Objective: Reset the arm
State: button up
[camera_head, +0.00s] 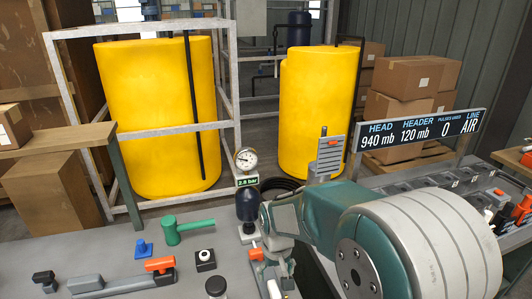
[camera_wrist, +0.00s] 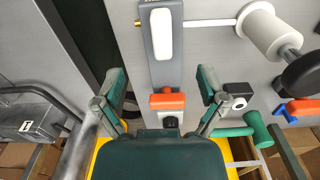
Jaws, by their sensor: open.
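My arm, green and grey with a large pale drum-shaped part, fills the right foreground of the head view and reaches left over the bench (camera_head: 110,245). My gripper (camera_wrist: 160,88) shows in the wrist view with its two green-padded fingers spread wide and nothing held between them. Beyond and between the fingers is a grey upright bar (camera_wrist: 162,75) with a white oblong face and an orange block (camera_wrist: 167,101). I cannot tell whether the fingers touch anything. In the head view the fingertips are hard to make out among the arm parts.
A green mallet (camera_head: 185,230), a blue piece (camera_head: 143,248), a grey bar with an orange block (camera_head: 158,265) and a black-button box (camera_head: 205,260) lie on the bench. A gauge (camera_head: 246,158) stands near my arm. Yellow tanks (camera_head: 160,110) stand behind. A sign (camera_head: 420,131) is at right.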

jog(key=s+d+r+m+t, duration=0.1)
jog(key=s+d+r+t, duration=0.1)
jog(key=s+d+r, duration=0.4)
jog(key=s+d+r+m+t, duration=0.1)
jog(key=s+d+r+t, duration=0.2)
jog(key=s+d+r, duration=0.3)
jog(key=s+r, duration=0.4)
jog(key=s, duration=0.3)
jog(key=shift+d+r+m, duration=0.15)
jog(key=shift+r+m, duration=0.15)
jog(key=shift+m, duration=0.1)
